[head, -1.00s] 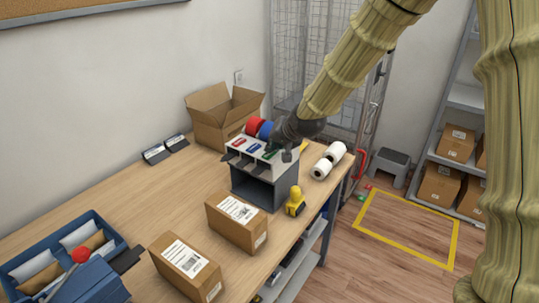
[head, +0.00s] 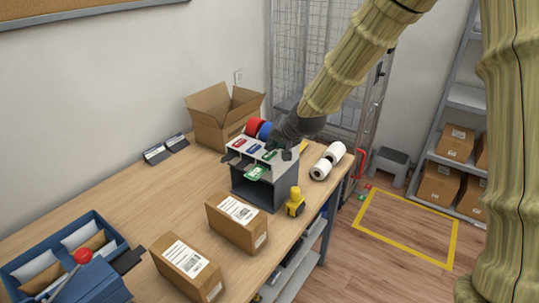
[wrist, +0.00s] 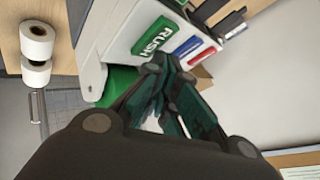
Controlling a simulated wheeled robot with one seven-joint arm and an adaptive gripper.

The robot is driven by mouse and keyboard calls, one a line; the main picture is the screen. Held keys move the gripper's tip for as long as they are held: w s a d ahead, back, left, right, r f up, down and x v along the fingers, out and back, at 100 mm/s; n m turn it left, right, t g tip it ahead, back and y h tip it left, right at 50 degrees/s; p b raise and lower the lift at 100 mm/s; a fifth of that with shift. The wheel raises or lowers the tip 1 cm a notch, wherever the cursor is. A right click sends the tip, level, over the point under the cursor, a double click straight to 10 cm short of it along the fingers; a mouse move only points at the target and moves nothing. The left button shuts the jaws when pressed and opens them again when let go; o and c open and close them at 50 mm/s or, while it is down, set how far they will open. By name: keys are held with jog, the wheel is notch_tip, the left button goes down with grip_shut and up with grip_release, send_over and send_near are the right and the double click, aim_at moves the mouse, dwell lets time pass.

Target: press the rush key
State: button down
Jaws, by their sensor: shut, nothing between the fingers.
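The label machine (head: 265,183) is a grey box with a white sloped top on the wooden counter. Its top carries red, blue and green plates; the green plate (wrist: 152,36) reads RUSH in the wrist view. A green label (head: 257,173) sticks out of the front slot below the green plate. My gripper (head: 284,151) is shut and empty, its fingertips low over the top by the green plate.
Red (head: 253,126) and blue rolls sit behind the machine. The counter's left middle is clear.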

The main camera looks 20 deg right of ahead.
aim_at(272, 153)
notch_tip(272, 153, up, 6)
jog(key=p, duration=0.4)
dwell(0.4)
jog(key=shift+f, duration=0.1)
